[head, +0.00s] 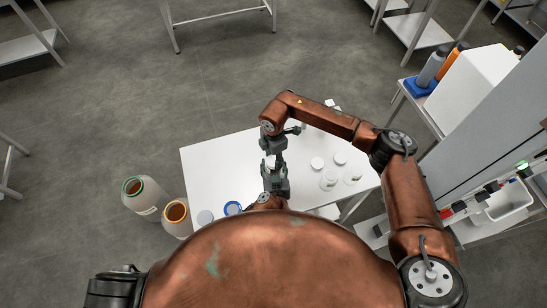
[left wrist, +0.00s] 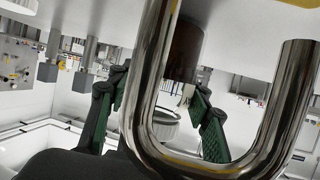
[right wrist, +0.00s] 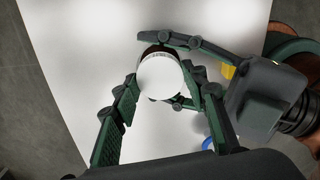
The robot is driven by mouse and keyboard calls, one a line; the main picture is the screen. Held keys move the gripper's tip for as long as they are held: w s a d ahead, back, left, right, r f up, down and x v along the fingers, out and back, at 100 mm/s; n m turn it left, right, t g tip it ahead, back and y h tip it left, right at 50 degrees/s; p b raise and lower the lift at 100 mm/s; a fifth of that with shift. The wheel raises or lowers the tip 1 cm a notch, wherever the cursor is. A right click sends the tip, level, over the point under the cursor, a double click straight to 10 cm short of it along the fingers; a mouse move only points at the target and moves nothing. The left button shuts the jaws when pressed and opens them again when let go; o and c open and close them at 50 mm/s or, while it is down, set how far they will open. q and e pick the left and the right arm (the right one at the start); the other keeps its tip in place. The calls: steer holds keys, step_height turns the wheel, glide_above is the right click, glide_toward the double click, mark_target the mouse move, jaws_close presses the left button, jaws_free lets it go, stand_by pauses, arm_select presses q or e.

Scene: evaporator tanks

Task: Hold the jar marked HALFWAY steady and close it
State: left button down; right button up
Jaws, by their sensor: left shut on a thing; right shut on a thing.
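A brown jar shows in the right wrist view (right wrist: 150,50) with a round white lid (right wrist: 160,78) over its mouth. Whether the lid is seated or just above the rim is unclear. No HALFWAY marking is readable. My left gripper (head: 272,172) is shut on the jar; its fingers reach around the jar from the right in the right wrist view. My right gripper (right wrist: 165,95) is shut on the lid, one finger at each side. The left wrist view is tilted and partly hidden by a shiny bent tube (left wrist: 150,100); the brown jar body (left wrist: 186,50) shows behind it.
The white table (head: 215,165) holds pale jars (head: 328,180) and loose white lids (head: 316,163) to the right. A blue-ringed lid (head: 233,208) lies near the front edge. Two large open containers (head: 145,195) stand left of the table. A side bench (head: 430,115) stands right.

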steer(key=m, duration=0.5)
steer(key=o, duration=0.7)
steer(key=shift+r, duration=2.25)
steer(key=shift+c, duration=0.5)
